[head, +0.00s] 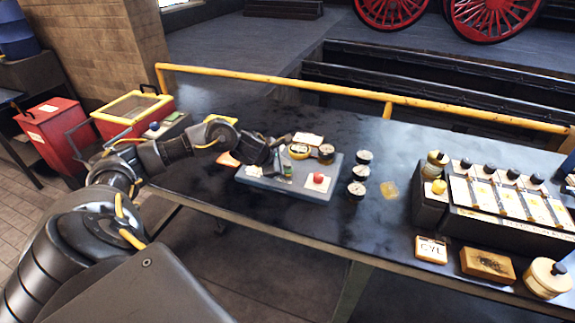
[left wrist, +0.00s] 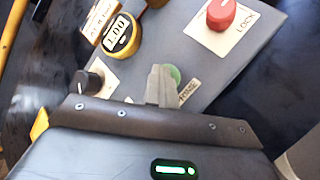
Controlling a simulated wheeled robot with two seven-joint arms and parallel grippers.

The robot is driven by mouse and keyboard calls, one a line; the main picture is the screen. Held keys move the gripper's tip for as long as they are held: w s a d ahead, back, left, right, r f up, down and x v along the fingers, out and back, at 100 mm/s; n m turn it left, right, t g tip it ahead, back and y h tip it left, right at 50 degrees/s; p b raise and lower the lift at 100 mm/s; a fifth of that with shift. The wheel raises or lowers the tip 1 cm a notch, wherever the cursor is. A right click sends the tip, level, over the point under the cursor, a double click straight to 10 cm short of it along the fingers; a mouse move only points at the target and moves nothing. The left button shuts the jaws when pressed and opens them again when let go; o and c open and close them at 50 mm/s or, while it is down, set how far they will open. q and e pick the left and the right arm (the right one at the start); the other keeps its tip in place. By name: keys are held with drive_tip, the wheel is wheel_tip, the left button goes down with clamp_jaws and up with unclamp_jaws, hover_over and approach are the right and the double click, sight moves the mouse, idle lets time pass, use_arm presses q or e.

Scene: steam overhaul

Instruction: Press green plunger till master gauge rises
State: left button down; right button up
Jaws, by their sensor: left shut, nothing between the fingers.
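A grey test block (head: 265,182) lies on the dark bench. The green plunger (left wrist: 174,74) shows in the left wrist view as a round green top, partly hidden behind my fingers. My left gripper (left wrist: 159,78) is shut and empty, its tips over or against the plunger's edge; I cannot tell whether they touch. In the head view my left gripper (head: 283,172) points down at the block and hides the plunger. The yellow-rimmed master gauge (head: 299,151) sits at the block's back edge; in the left wrist view its display (left wrist: 121,36) appears to read 1.00.
A red LOCK knob (head: 318,177) stands on the block to the right of my gripper. A black knob (left wrist: 90,84) is on its other side. Several small black gauges (head: 357,189) stand right of the block. A rack (head: 500,205) fills the bench's right; a yellow rail (head: 300,87) runs behind.

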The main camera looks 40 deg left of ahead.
use_arm(q)
drive_tip(key=shift+s+f, duration=0.1)
drive_tip(key=shift+a+r+p, duration=0.1)
drive_tip(key=shift+r+p, duration=0.8)
drive_tip(key=shift+r, duration=0.8)
drive_tip(key=shift+r, duration=0.1)
wheel_tip(320, 180, up, 5)
drive_tip(key=p, duration=0.3)
